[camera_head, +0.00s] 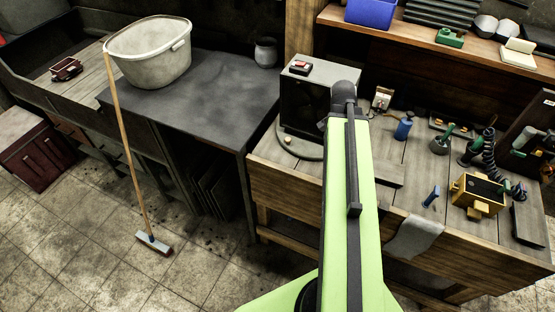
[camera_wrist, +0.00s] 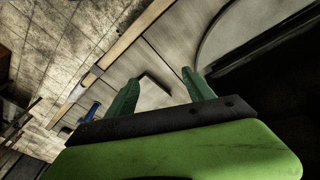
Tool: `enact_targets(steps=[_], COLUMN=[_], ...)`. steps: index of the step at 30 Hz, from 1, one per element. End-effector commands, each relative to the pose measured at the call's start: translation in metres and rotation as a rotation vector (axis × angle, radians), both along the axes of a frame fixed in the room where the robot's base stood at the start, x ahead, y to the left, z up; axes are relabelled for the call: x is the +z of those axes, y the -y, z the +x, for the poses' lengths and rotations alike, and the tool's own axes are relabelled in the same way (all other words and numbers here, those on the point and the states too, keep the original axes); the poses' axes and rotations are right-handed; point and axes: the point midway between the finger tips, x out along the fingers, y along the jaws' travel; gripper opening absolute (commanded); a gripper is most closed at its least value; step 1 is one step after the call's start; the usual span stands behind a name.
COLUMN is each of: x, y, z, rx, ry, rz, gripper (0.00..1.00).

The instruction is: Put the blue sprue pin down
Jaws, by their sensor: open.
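The blue sprue pin (camera_head: 431,196) stands on the wooden workbench (camera_head: 290,192), near its front edge and left of a yellow box. In the wrist view a blue piece (camera_wrist: 93,111), which looks like the same pin, lies to the left of the left finger, outside the jaws. My gripper (camera_wrist: 161,93) shows two green fingers spread apart with nothing between them. In the head view my arm hides the gripper.
The yellow box (camera_head: 478,192) and a grey cloth (camera_head: 414,236) flank the pin. A blue canister (camera_head: 404,129) stands farther back. A dark cabinet (camera_head: 303,100) stands left of my arm. A broom (camera_head: 127,150) leans on the left bench. Bench planks between the pin and canister look clear.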

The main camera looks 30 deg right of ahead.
Motion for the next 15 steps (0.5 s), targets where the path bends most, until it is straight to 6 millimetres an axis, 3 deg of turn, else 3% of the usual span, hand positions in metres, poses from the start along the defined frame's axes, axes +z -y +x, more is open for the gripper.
enact_targets(steps=[1, 3, 6, 9, 12, 15], x=[-0.002, -0.003, -0.005, -0.006, -0.006, -0.006], y=[-0.053, -0.124, -0.219, -0.293, -0.336, -0.347], z=[0.03, 0.061, 0.086, 0.093, 0.093, 0.092], rx=[0.199, 0.479, 0.843, 1.121, 1.29, 1.358], ry=[-0.01, -0.023, -0.04, -0.052, -0.058, -0.061], rz=[0.037, 0.088, 0.149, 0.193, 0.22, 0.229], gripper=[0.61, 0.61, 0.61, 0.61, 0.61, 0.61])
